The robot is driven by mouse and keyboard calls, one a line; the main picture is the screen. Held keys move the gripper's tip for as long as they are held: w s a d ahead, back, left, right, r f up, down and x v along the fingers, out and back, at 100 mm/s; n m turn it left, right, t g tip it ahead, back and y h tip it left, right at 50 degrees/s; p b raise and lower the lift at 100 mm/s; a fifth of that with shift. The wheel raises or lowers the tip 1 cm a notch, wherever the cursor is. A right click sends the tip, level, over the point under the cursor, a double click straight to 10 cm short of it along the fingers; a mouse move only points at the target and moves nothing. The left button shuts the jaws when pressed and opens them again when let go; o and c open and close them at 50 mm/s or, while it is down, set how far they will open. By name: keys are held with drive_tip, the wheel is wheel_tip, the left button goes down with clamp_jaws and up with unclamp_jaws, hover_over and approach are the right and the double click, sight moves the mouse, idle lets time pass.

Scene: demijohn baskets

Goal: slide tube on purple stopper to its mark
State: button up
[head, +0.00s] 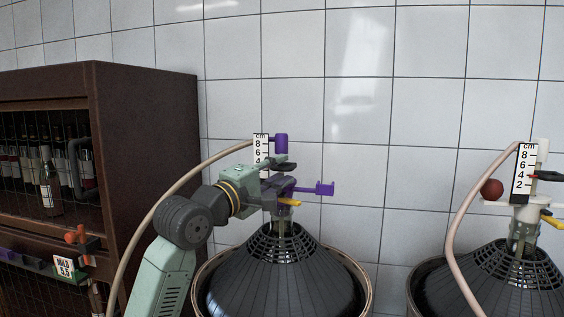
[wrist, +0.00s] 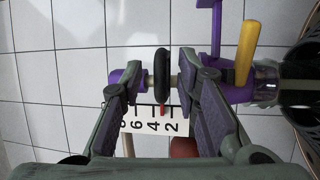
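The purple stopper (head: 288,184) sits in the neck of the middle demijohn, with a side arm; it is at the right in the wrist view (wrist: 238,92). The tube (wrist: 146,82) runs up from it, with a purple cap (head: 281,144) at the top. A black disc (wrist: 162,76) is around the tube. The white scale (head: 260,143) stands beside it; a small red mark (wrist: 162,109) shows between 4 and 2. My gripper (wrist: 158,72) is open, with its fingers on either side of the disc; contact cannot be told. In the head view, my gripper (head: 276,172) partly hides the scale.
A second demijohn (head: 510,285) with a white stopper and its own scale (head: 523,170) stands at the right. A brown wine cabinet (head: 145,150) stands at the left. A pale hose (head: 165,195) curves beside my arm. A yellow lever (wrist: 247,52) is close to the purple stopper.

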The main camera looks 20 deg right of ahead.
drive_tip(key=shift+x, duration=0.75)
drive_tip(key=shift+c, duration=0.3)
clamp_jaws()
